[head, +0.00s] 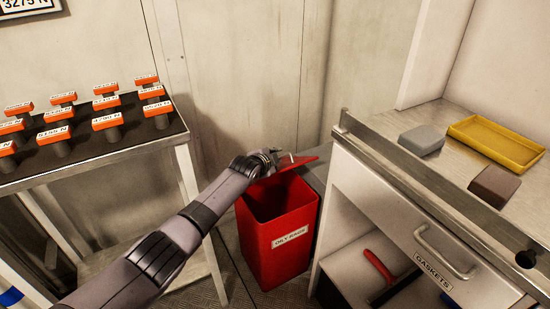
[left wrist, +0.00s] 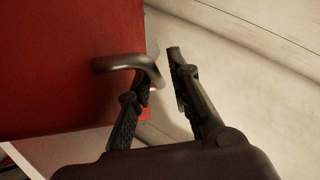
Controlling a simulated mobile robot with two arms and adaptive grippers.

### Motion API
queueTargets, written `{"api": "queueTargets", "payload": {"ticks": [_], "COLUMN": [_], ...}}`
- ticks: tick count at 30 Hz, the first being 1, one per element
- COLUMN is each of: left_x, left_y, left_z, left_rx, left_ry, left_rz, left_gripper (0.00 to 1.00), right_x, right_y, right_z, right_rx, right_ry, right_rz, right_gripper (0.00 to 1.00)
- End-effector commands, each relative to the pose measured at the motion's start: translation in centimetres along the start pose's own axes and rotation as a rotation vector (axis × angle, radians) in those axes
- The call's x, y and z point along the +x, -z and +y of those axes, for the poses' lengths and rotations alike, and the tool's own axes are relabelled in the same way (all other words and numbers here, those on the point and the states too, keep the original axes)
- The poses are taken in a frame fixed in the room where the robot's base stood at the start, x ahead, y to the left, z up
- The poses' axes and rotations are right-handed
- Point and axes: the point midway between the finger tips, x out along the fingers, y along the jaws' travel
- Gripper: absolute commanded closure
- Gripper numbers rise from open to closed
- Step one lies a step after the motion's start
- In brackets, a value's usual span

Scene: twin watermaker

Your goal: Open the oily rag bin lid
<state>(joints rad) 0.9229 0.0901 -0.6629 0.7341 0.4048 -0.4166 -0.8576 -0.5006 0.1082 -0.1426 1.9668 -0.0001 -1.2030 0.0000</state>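The red oily rag bin (head: 277,240) stands on the floor between two benches, its label facing forward. Its red lid (head: 310,157) is tilted up at the back, and the bin's dark inside shows. The lid also fills the upper left of the left wrist view (left wrist: 60,70). A grey bent handle (left wrist: 125,63) is on the lid. My left gripper (head: 272,157) is above the bin's back left edge, by the lid. In the left wrist view its fingers (left wrist: 163,77) are apart, with the handle's bent end close to them; whether they touch is unclear. My right gripper is out of view.
A metal bench (head: 420,185) with a drawer marked gaskets stands close on the right. It carries a yellow tray (head: 497,141) and two blocks. On the left, a table (head: 100,165) holds several orange-topped pieces. A wall is behind the bin.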

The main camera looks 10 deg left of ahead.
Motion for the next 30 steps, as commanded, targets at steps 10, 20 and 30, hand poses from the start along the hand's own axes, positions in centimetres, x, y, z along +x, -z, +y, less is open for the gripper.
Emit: {"api": "queueTargets", "payload": {"ticks": [10, 20, 30], "left_x": [-0.3, -3.2, -8.1], "left_y": [0.0, -0.1, -0.1], "left_z": [0.0, 0.0, 0.1], "left_rx": [-0.001, 0.000, 0.001], "left_ry": [0.000, 0.001, 0.000], "left_rz": [0.002, 0.001, 0.000], "left_gripper": [0.82, 0.82, 0.82], "right_x": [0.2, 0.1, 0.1], "right_y": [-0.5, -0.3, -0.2], "right_z": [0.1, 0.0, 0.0], "right_rx": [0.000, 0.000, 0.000], "right_ry": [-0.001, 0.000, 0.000], "right_rz": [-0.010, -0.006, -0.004], "right_gripper": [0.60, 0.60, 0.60]}}
